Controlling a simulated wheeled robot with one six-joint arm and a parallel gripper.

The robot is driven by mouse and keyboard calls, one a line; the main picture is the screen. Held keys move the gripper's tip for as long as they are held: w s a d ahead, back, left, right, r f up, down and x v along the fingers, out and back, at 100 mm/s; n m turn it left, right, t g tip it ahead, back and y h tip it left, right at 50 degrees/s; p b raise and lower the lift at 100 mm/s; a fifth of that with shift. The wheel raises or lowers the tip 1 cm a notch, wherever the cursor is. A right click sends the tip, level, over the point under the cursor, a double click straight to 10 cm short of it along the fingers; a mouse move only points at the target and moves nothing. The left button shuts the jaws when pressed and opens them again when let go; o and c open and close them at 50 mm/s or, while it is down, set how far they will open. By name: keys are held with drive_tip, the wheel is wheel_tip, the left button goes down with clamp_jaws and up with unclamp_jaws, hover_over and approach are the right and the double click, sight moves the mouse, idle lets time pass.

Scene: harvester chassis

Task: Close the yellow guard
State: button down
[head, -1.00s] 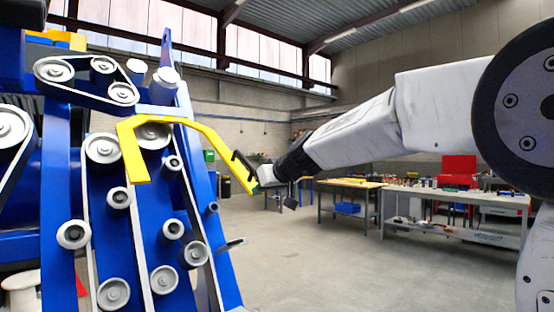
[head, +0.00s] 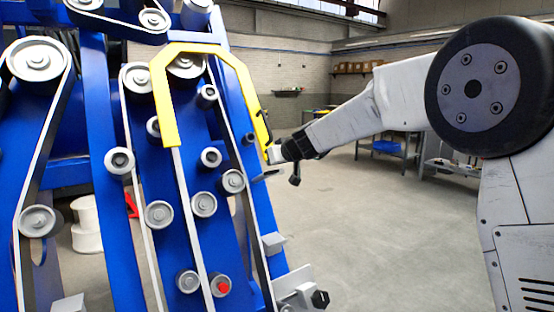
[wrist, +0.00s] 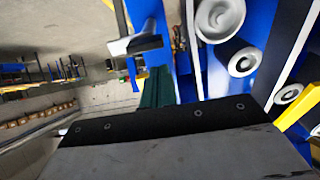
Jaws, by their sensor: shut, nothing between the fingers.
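The yellow guard (head: 162,100) is a bent bar frame in the head view. It stands out from the upper right part of the blue chassis, in front of the rollers and belts. A dark handle (head: 256,130) sits on its right arm. My gripper (head: 271,155) is shut and empty. It appears close beside the lower end of that right arm; I cannot tell whether they touch. In the wrist view my dark green fingers (wrist: 156,88) are together, and a yellow piece, likely the guard (wrist: 297,106), shows at the right edge, apart from them.
The blue chassis (head: 100,150) with grey rollers and belts fills the left. A metal bracket (head: 295,288) sticks out at its lower right. Open concrete floor (head: 370,240) lies to the right. Workbenches (head: 395,150) stand farther back.

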drive_tip(key=s+d+r, duration=0.1)
drive_tip(key=s+d, duration=0.5)
drive_tip(key=s, duration=0.5)
wheel_tip(320, 180, up, 8)
drive_tip(key=w+m+g, duration=0.1)
drive_tip(key=w+m, duration=0.1)
drive_tip(key=m, duration=1.6)
drive_tip(key=x, duration=1.4)
drive_tip(key=shift+s+f+h, duration=0.2)
drive_tip(key=shift+s+h, duration=0.05)
drive_tip(key=shift+h, duration=0.15)
